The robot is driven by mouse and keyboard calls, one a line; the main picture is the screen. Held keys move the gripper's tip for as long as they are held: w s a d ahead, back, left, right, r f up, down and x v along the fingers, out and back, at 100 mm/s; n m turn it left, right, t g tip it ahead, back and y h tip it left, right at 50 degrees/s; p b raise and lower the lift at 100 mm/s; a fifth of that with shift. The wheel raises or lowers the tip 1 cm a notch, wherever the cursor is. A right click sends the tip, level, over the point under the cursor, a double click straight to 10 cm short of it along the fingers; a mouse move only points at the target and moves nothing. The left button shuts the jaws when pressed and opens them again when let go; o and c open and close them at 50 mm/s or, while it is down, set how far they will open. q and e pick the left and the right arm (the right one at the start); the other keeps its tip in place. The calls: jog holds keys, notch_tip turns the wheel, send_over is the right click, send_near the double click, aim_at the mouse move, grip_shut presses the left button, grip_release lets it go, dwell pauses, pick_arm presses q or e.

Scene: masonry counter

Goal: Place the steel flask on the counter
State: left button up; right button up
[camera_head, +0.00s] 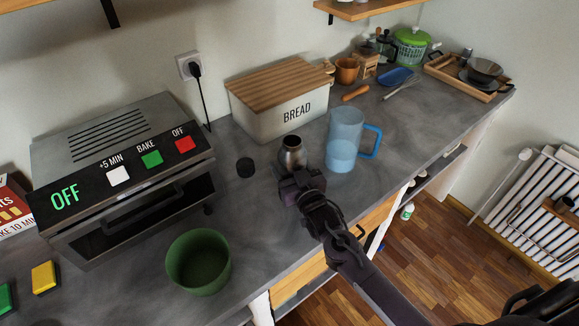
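The steel flask (293,151) stands upright near the middle of the view, in front of the bread box, with its open mouth facing up. My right gripper (297,176) reaches in from the lower right and is at the flask's near side, covering its lower part. The fingertips are hidden, so I cannot tell whether they are closed on the flask or whether its base touches the counter. The grey counter (270,215) runs diagonally across the view. My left gripper is not in view.
The bread box (271,105) is behind. A green bowl (199,262) and the toaster oven (128,170) are to the left. Bare counter lies between bowl and flask.

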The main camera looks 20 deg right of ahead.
jog(key=shift+f, duration=0.55)
jog(key=o, duration=1.2)
jog(key=shift+f, duration=0.15)
jog(key=shift+o, duration=0.2)
jog(key=shift+s, duration=0.1)
jog(key=s+d+b, duration=0.1)
jog(key=s+b, duration=0.2)
jog(key=s, duration=0.8)
jog(key=shift+s+d, duration=0.15)
jog(key=shift+s, duration=0.25)
